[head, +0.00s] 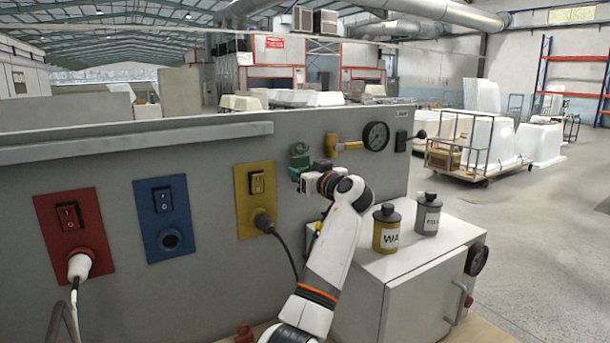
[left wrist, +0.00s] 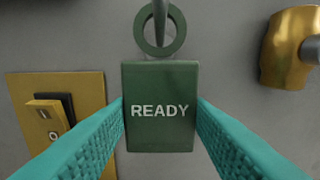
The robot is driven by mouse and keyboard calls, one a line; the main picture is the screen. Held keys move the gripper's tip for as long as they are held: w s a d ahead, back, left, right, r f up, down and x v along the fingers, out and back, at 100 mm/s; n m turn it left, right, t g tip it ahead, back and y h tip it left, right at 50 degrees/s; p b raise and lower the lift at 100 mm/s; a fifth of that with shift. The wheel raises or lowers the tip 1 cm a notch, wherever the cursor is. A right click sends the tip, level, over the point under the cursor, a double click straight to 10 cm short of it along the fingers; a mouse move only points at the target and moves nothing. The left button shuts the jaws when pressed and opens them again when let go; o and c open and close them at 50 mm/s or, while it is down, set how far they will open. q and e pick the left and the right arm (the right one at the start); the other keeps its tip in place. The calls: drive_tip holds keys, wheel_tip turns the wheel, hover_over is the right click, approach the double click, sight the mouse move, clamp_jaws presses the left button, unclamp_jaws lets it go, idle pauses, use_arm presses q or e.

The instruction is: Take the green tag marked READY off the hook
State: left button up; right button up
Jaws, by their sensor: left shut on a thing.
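The green tag (left wrist: 160,82) marked READY hangs flat in front of the grey panel in the left wrist view. Its ring (left wrist: 143,40) is around the metal hook (left wrist: 160,12). My left gripper (left wrist: 161,112) is shut on the tag, with a teal finger against each side edge. In the head view the tag (head: 299,152) is small and partly hidden by my left gripper (head: 296,174), which reaches the panel from below. My right gripper is not in view.
The panel (head: 220,200) carries a yellow switch plate (head: 243,200) left of the tag. Yellow (head: 387,236) and grey (head: 427,218) bottles stand on the white cabinet (head: 440,240) beside my arm.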

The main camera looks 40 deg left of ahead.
use_arm(q)
drive_tip(key=shift+r, duration=0.45)
drive_tip(key=shift+d+f, duration=0.1)
drive_tip(key=shift+d, duration=0.05)
drive_tip(key=shift+d, duration=0.15)
drive_tip(key=shift+b+v, duration=0.65)
drive_tip(key=shift+v, duration=1.1)
drive_tip(key=b+v, duration=0.1)
drive_tip(key=v, duration=0.2)
drive_tip(key=shift+s+d, duration=0.1)
drive_tip(key=shift+d, duration=0.15)
